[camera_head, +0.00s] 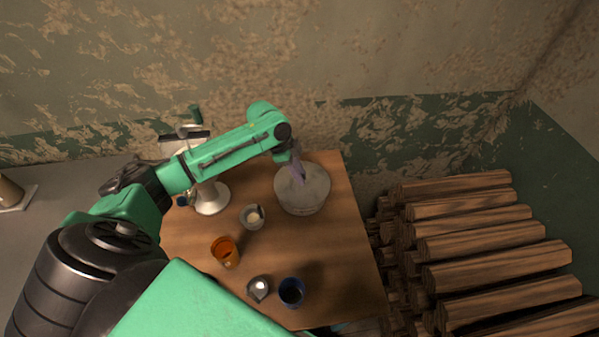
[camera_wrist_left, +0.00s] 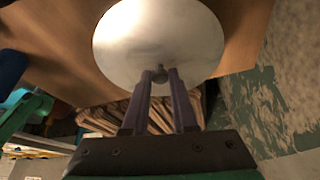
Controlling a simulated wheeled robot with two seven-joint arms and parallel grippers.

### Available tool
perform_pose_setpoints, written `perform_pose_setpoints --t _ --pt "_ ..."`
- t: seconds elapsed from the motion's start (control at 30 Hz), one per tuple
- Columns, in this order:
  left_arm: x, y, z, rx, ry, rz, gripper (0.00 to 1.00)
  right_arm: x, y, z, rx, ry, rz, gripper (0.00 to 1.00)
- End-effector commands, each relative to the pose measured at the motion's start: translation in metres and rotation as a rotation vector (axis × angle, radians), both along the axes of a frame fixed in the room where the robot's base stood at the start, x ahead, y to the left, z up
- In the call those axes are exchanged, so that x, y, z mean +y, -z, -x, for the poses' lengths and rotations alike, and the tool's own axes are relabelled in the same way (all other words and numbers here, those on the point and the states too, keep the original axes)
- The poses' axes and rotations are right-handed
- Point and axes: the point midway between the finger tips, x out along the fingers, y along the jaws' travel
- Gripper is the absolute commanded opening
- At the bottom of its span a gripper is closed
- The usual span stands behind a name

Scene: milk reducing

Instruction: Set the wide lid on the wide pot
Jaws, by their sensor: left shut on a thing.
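My left gripper (camera_head: 298,176) reaches over the back right of the wooden table, its fingers pointing down. In the left wrist view its fingertips (camera_wrist_left: 160,76) are shut on the small knob of the wide lid (camera_wrist_left: 150,35), a pale round metal disc. In the head view the lid (camera_head: 308,180) lies over the wide pot (camera_head: 301,211), whose pale side shows just below it. The two look lined up, but I cannot tell whether the lid touches the rim. My right gripper is not in view.
On the table (camera_head: 335,255) stand a white-based device (camera_head: 211,200), a small bowl (camera_head: 252,217), an orange cup (camera_head: 224,252), a small metal pitcher (camera_head: 258,288) and a blue cup (camera_head: 291,292). Stacked logs (camera_head: 470,245) lie right of the table. A wall stands behind.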

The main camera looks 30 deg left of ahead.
Motion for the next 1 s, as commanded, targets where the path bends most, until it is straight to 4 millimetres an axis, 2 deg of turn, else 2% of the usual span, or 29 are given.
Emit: perform_pose_setpoints --t 0.47,0.5,0.57,0.8,0.87,0.9,1.0 --pt "0.0004 0.0011 -0.0011 -0.001 0.0 0.0 0.0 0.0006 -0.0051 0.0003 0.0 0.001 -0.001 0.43" --pt "0.0004 0.0011 -0.0011 -0.001 0.0 0.0 0.37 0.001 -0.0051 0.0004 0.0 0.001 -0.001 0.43" --pt "0.0004 0.0011 -0.0011 -0.001 0.0 0.0 0.6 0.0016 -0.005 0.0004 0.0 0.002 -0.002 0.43" --pt "0.0005 0.001 -0.0011 -0.001 0.0 0.0 0.61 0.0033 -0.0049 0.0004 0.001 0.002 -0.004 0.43" --pt "0.0005 0.0012 -0.0009 0.0 0.0 0.0 0.84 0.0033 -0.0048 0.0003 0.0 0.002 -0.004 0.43" --pt "0.0005 0.0012 -0.0009 0.0 0.0 0.0 0.91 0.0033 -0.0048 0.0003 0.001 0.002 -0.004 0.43" --pt "0.0005 0.0012 -0.0009 0.0 0.0 0.0 0.91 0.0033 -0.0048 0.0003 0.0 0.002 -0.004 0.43"
